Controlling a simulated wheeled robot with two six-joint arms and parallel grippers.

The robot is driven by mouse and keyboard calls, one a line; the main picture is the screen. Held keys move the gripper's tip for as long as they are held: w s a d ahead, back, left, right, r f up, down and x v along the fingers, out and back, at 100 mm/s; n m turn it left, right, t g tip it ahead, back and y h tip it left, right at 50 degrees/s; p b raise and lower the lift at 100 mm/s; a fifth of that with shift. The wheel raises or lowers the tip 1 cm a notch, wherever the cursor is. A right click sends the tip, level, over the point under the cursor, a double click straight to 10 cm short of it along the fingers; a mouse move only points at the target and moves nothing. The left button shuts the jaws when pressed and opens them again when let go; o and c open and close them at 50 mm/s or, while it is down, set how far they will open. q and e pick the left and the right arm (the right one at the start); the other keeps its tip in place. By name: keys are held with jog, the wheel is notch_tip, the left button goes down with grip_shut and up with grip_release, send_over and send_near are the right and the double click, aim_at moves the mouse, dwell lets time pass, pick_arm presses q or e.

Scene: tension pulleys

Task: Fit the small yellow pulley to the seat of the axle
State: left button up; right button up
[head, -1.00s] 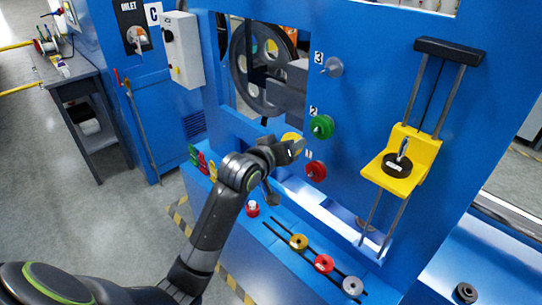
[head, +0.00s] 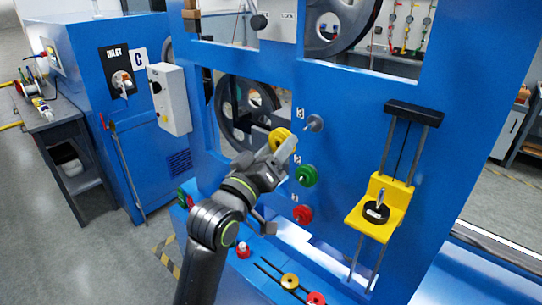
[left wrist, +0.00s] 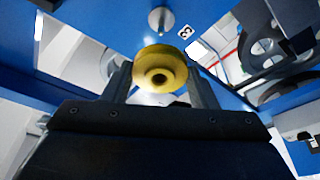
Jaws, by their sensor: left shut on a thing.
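My left gripper (head: 277,149) is shut on a yellow pulley (head: 279,137) in front of the blue panel. The pulley also shows in the left wrist view (left wrist: 160,72), between the fingers, with its dark centre hole facing the camera. The bare grey axle (head: 315,123) beside label 3 is to the right of and slightly above the held pulley in the head view. In the left wrist view the axle (left wrist: 160,20) shows beyond the pulley, apart from it. My right gripper is not in view.
A green pulley (head: 306,175) is on axle 2 and a red one (head: 302,214) on axle 1, below. A yellow bracket (head: 362,222) with a black weight stands right. A large dark wheel (head: 222,118) is behind the panel opening.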

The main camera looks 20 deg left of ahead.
aim_at(306, 128)
pick_arm(q)
jog(key=shift+w+d+b, duration=0.3)
jog(key=shift+w, duration=0.5)
jog(key=shift+w+d+b, duration=0.35)
jog(key=shift+w, duration=0.5)
jog(key=shift+w+d+b, duration=0.3)
jog(key=shift+w, duration=0.5)
jog(key=shift+w, duration=0.1)
jog(key=shift+p, duration=0.9)
jog(key=shift+w+d, duration=0.1)
jog(key=shift+w, duration=0.05)
jog(key=shift+w+d+p, duration=0.15)
jog(key=shift+w+d, duration=0.1)
jog(key=shift+w, duration=0.4)
jog(key=shift+w+d+p, duration=0.15)
jog(key=shift+w+d, duration=0.05)
jog(key=shift+w, duration=0.4)
jog(key=shift+p, duration=0.3)
jog(key=shift+w+d, duration=0.1)
jog(key=shift+w, duration=0.15)
jog(key=shift+w+d, duration=0.2)
jog(key=shift+w, duration=0.4)
